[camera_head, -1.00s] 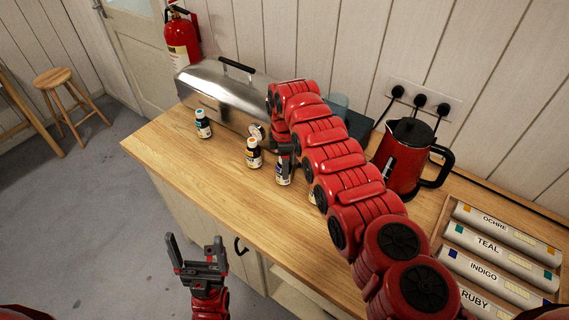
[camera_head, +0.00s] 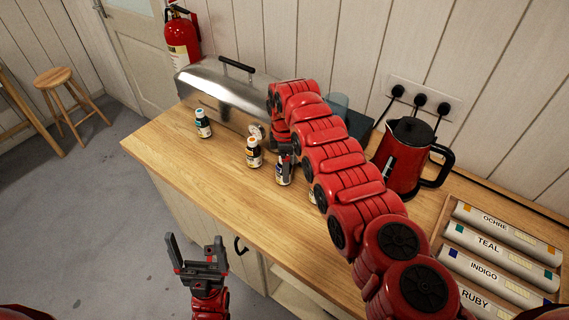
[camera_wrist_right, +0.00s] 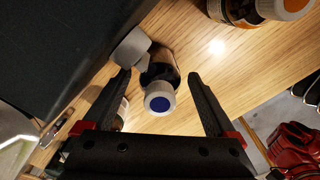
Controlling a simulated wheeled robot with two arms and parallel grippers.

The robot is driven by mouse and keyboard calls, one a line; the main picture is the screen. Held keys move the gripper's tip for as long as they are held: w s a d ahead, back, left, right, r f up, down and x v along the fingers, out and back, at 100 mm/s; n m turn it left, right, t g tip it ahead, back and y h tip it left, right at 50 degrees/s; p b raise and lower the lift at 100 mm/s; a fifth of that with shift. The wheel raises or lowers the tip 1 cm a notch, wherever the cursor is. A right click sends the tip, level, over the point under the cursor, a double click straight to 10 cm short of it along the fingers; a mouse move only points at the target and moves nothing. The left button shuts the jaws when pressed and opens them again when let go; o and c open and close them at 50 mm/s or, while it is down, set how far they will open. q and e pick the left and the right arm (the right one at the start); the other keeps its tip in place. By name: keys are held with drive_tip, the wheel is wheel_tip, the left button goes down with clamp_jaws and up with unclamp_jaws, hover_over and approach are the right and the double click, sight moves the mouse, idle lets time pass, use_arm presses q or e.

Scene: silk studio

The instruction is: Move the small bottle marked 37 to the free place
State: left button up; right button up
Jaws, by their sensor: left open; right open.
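Several small dark bottles with pale labels stand on the wooden counter. One has a teal cap (camera_head: 203,124), one an orange cap (camera_head: 253,153). A blue-capped bottle (camera_head: 283,173) is partly behind my right gripper (camera_head: 288,158); another bottle (camera_head: 312,196) is mostly hidden by my right arm. I cannot read the number 37 on any label. In the right wrist view, the blue-capped bottle (camera_wrist_right: 160,97) is between the open fingers of my right gripper (camera_wrist_right: 161,92), not clasped. My left gripper (camera_head: 199,256) is open and empty before the counter.
A metal box with a black handle (camera_head: 222,95) stands behind the bottles. A red kettle (camera_head: 402,158) and a rack of labelled tubes (camera_head: 447,219) are at the right. The counter's front left (camera_head: 205,165) is clear.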

drive_tip(key=shift+r, duration=0.35)
wheel_tip(320, 180, up, 8)
drive_tip(key=b, duration=0.2)
drive_tip(key=shift+f+b, duration=0.15)
drive_tip(key=shift+b, duration=0.15)
wheel_tip(320, 180, up, 3)
drive_tip(key=shift+a+f+p, duration=0.1)
drive_tip(key=shift+p, duration=0.25)
drive_tip(key=shift+r, duration=0.5)
drive_tip(key=shift+r, duration=0.1)
